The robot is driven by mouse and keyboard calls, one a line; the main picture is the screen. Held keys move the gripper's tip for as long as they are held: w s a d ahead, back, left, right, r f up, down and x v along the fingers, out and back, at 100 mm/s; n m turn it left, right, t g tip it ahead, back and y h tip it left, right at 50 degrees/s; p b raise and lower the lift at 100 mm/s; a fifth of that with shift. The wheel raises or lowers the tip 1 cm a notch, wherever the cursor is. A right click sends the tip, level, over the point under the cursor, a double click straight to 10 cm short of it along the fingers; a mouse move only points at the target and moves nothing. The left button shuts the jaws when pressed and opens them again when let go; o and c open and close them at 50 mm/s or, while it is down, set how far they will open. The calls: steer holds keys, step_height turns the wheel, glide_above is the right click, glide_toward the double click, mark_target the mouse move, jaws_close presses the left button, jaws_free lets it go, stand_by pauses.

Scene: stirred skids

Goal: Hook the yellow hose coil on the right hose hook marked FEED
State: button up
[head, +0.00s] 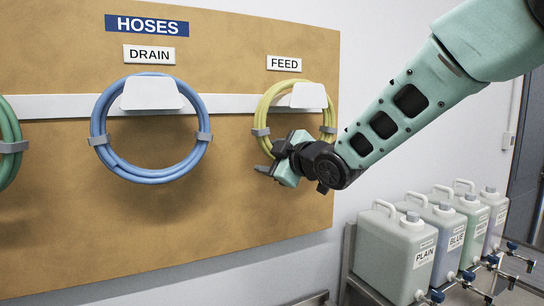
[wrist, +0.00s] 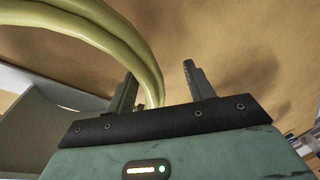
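The yellow hose coil (head: 264,112) is at the white hook (head: 308,96) under the FEED sign (head: 284,63). Its top passes behind the hook's front plate, and it appears to hang there against the board. Grey ties show on both sides. My gripper (head: 264,160) is at the coil's lower left, and my arm hides part of the coil's bottom. In the wrist view my gripper (wrist: 158,72) has its two fingers apart. The yellow hose (wrist: 122,36) curves down beside the left finger, and its lower end is hidden. I see nothing clamped between the fingers.
A blue hose coil (head: 98,128) hangs on the DRAIN hook (head: 151,93) to the left. A green coil (head: 10,145) is cut off at the left edge. Several jugs (head: 396,250) with taps stand on a rack at lower right. The board below the coils is clear.

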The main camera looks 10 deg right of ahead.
steer(key=shift+d, duration=0.15)
steer(key=shift+s+d+r+b, duration=0.2)
steer(key=shift+s+b, duration=0.1)
steer(key=shift+s, duration=0.15)
steer(key=p+v, duration=0.1)
steer(key=v, duration=1.5)
steer(key=shift+s+p, duration=0.15)
steer(key=shift+p, duration=0.25)
